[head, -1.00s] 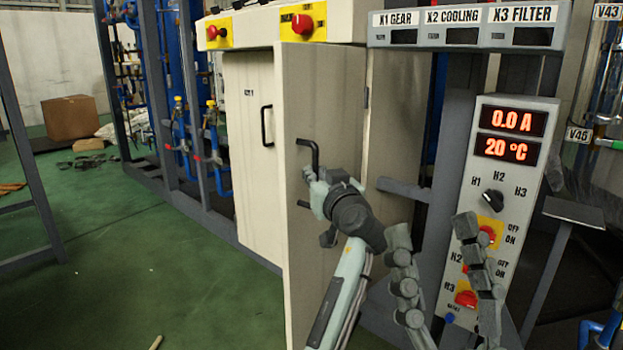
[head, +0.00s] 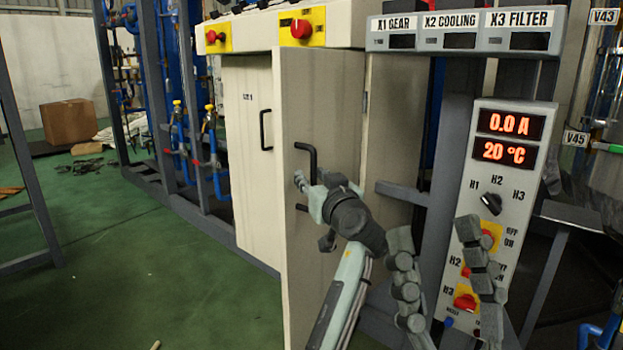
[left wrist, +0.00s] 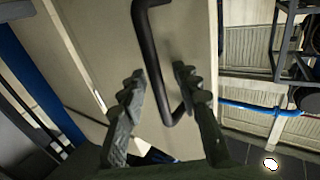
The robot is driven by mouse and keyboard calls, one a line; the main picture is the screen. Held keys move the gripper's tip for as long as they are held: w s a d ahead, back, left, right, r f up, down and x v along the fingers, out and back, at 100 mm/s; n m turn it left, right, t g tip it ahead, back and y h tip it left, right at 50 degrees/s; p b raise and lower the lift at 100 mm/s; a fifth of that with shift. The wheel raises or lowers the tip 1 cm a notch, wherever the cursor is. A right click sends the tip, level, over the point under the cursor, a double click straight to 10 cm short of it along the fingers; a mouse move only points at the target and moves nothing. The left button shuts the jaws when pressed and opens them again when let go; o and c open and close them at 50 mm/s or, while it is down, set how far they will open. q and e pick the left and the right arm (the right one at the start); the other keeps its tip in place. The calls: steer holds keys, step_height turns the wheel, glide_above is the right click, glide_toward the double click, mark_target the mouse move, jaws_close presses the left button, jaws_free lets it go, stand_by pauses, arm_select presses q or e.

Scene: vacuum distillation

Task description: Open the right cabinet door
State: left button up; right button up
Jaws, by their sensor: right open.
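The right cabinet door (head: 335,110) is beige and stands swung outward from the cabinet front, with its hinge side at the right. Its dark bar handle (head: 312,160) is on the left part of its face. My left gripper (head: 304,182) is at this handle. In the left wrist view the handle (left wrist: 150,50) passes between the two fingers of my left gripper (left wrist: 158,82), which are apart with a gap beside the bar. My right gripper (head: 435,235) is low in front of the control panel, fingers spread and empty.
The closed left cabinet door (head: 245,150) has its own dark handle (head: 265,130). A control panel (head: 495,205) with red displays and knobs stands at the right. A grey frame post (head: 30,170) is at the far left. Green floor (head: 170,270) is open left of the cabinet.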

arm_select(q)
steer(key=v, duration=1.2)
